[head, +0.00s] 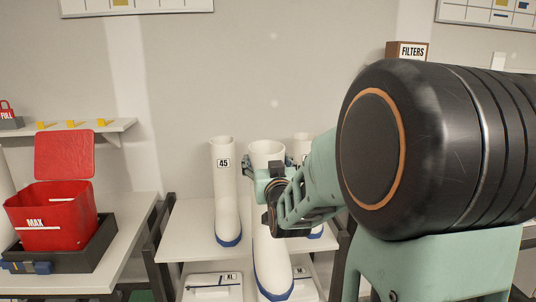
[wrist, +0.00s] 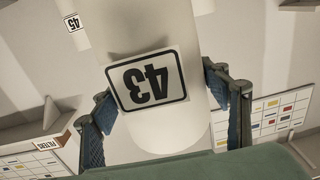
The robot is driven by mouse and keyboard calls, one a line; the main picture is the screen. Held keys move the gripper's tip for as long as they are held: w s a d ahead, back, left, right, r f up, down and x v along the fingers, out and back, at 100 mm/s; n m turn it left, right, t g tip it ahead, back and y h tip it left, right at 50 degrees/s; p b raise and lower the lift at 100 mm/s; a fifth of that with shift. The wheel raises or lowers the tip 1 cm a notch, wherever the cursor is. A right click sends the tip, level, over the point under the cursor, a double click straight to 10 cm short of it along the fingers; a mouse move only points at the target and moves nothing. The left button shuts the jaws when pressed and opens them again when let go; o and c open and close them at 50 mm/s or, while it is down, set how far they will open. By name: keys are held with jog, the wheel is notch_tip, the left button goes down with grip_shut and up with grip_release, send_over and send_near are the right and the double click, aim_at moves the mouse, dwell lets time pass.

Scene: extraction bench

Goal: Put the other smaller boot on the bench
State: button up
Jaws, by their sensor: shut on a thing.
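My gripper (head: 268,172) is shut around the upper shaft of a white boot with a blue sole (head: 268,235). In the wrist view my fingers (wrist: 163,108) press on both sides of this boot, and its label reads 43 (wrist: 148,80), upside down in that view. The held boot is upright, and its sole shows lower than the bench's front edge in the head view. A taller white boot marked 45 (head: 224,180) stands on the white bench (head: 185,235) to the left.
Below the bench top, a lower shelf holds flat packs, one marked XL (head: 215,284). A red open container marked MAX (head: 45,222) sits in a dark tray on the left table (head: 125,215). A box marked FILTERS (head: 407,51) is at upper right. My arm covers the right side.

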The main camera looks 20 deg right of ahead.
jog(key=s+a+f+n+y, duration=0.1)
jog(key=a+f+y, duration=0.3)
jog(key=a+f, duration=1.1)
jog(key=shift+a+n+t, duration=0.15)
jog(key=shift+n+t, duration=0.15)
jog(key=shift+n, duration=0.6)
jog(key=shift+s, duration=0.1)
